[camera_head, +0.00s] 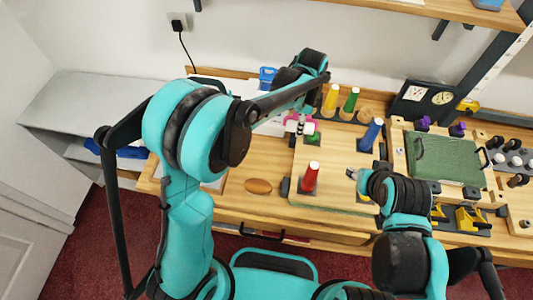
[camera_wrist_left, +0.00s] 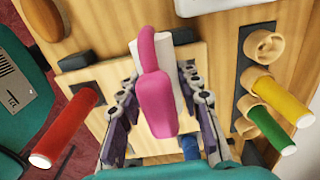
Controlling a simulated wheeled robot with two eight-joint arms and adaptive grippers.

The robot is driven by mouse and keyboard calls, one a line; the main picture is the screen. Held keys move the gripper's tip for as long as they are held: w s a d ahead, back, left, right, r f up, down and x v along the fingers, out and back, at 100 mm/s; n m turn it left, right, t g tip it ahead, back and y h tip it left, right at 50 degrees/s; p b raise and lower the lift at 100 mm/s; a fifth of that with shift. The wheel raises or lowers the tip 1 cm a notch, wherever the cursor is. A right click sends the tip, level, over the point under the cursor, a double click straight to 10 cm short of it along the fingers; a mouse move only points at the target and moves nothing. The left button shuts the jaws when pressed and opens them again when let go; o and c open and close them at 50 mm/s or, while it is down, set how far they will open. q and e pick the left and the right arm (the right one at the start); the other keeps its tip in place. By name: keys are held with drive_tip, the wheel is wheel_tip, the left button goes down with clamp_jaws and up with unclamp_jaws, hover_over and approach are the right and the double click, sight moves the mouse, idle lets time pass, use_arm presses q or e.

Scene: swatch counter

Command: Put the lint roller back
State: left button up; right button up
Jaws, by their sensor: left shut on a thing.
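The lint roller, with a pink handle (camera_wrist_left: 155,105) and a white roller (camera_wrist_left: 168,58), is in my left gripper (camera_wrist_left: 159,74). The jaws are on both sides of it and shut on it. In the head view the left gripper (camera_head: 299,121) is over the back of the counter, left of the coloured spools, and only bits of pink and white of the lint roller (camera_head: 291,126) show. The wooden board lies below it; the gap between them is hard to judge. My right gripper (camera_head: 354,174) is above the board's right part; its jaws are too small to read.
A red spool (camera_head: 310,177) stands at the front; yellow (camera_head: 330,100) and green (camera_head: 350,100) spools stand in wooden cups at the back, a blue spool (camera_head: 371,135) to the right. A green mat (camera_head: 445,160) and a black clock panel (camera_head: 425,100) are further right.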

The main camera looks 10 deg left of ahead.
use_arm(q)
drive_tip(key=b, duration=0.3)
hover_over(266, 155)
wheel_tip(266, 155, down, 8)
drive_tip(key=shift+f, duration=0.1)
wheel_tip(266, 155, down, 4)
drive_tip(key=shift+b, duration=0.65)
drive_tip(key=shift+s, duration=0.1)
drive_tip(key=o, duration=1.1)
drive_tip(key=shift+f, duration=0.1)
